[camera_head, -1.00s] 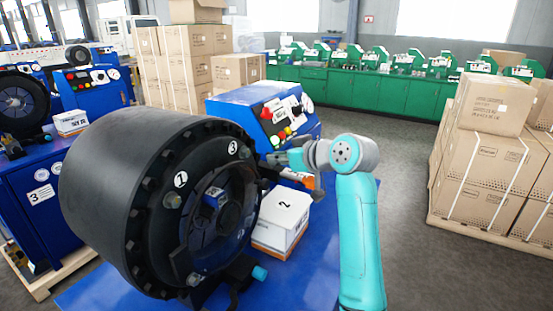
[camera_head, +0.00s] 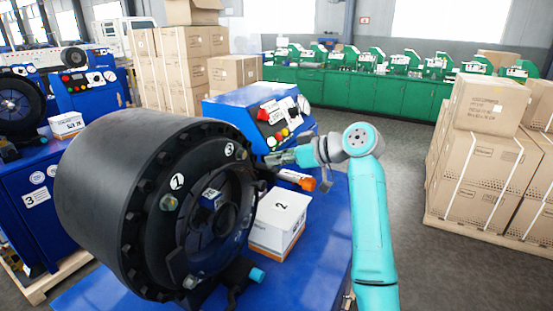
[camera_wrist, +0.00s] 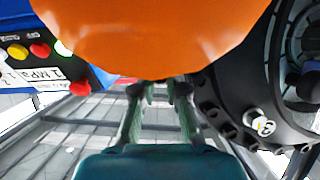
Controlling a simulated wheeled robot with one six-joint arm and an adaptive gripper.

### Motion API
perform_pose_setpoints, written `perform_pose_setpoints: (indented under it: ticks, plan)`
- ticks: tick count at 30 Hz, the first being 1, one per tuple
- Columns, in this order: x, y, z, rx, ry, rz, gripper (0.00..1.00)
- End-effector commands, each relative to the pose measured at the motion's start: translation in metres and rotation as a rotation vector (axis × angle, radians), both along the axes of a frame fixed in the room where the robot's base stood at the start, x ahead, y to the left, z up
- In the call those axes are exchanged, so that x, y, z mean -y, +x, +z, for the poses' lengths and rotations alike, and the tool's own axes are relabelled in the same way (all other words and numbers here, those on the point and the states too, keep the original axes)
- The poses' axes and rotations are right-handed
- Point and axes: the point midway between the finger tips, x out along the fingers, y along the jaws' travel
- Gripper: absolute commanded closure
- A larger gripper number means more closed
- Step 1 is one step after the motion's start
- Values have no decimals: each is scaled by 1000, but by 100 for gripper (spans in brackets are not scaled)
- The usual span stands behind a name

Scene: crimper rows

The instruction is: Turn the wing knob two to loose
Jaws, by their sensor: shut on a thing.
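My gripper (camera_head: 283,158) reaches left to the upper right side of the crimper's black ring head. A large orange rounded end (camera_wrist: 150,35) fills the top of that view and hides part of the hold. In the head view this orange end (camera_head: 309,184) sits just below the fingers. The ring face (camera_head: 180,235) carries white labels 1 (camera_head: 177,181) and 3 (camera_head: 230,149). I cannot pick out a wing knob marked two.
A white box marked 2 (camera_head: 280,222) stands close under my gripper. The blue control panel (camera_head: 270,115) is just behind it. A blue-ended handle (camera_head: 257,274) juts out low on the ring. Stacked cartons (camera_head: 485,165) stand right, with open floor before them.

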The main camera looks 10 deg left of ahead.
Motion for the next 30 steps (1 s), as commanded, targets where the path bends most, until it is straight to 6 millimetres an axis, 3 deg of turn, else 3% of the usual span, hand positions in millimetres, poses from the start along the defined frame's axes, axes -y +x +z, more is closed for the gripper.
perform_pose_setpoints:
  ticks: [3,4,5,17,30]
  plan:
    - [0,0,0,1,0,-1,100]
    - [0,0,0,1,0,-1,80]
    - [0,0,0,1,0,-1,77]
    - [6,-1,2,1,0,-3,77]
    - [75,-25,32,1,0,-4,77]
